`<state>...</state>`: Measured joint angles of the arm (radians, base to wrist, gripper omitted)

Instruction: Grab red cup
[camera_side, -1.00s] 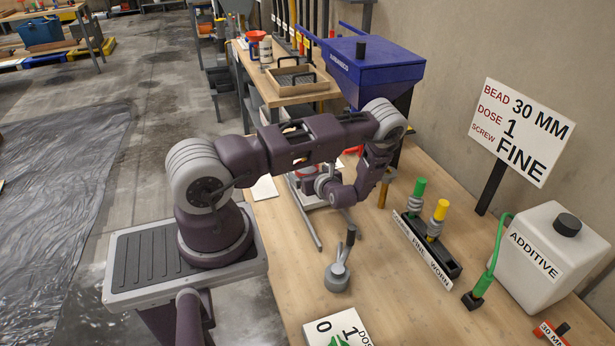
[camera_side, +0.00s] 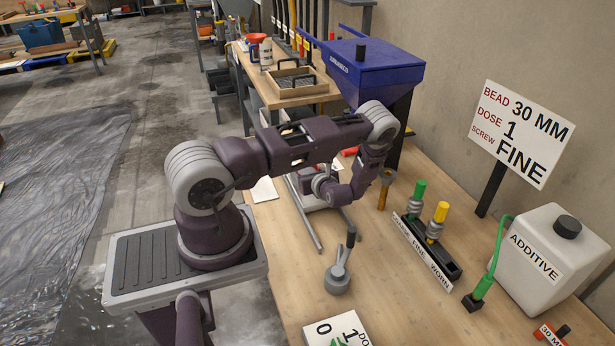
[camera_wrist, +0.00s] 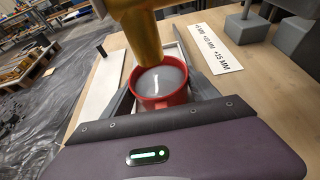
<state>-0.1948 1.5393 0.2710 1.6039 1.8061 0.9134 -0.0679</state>
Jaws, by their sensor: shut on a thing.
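In the wrist view, the red cup (camera_wrist: 167,104) stands upright between the two grey fingers of my gripper (camera_wrist: 163,86). The fingers press on the cup's left and right sides. Smooth grey material with a pale streak fills much of the cup. A brass nozzle (camera_wrist: 143,38) hangs above the cup's far rim and hides part of it. In the side view, my wrist is low over the bench near the blue hopper (camera_side: 374,72). The fingers and cup are mostly hidden there.
A white strip with millimetre marks (camera_wrist: 218,47) lies beyond the cup. A screw rack (camera_side: 425,247), a white additive can (camera_side: 545,255) and a grey lever (camera_side: 338,278) stand on the bench. Bare wood (camera_side: 385,300) lies in front of the rack.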

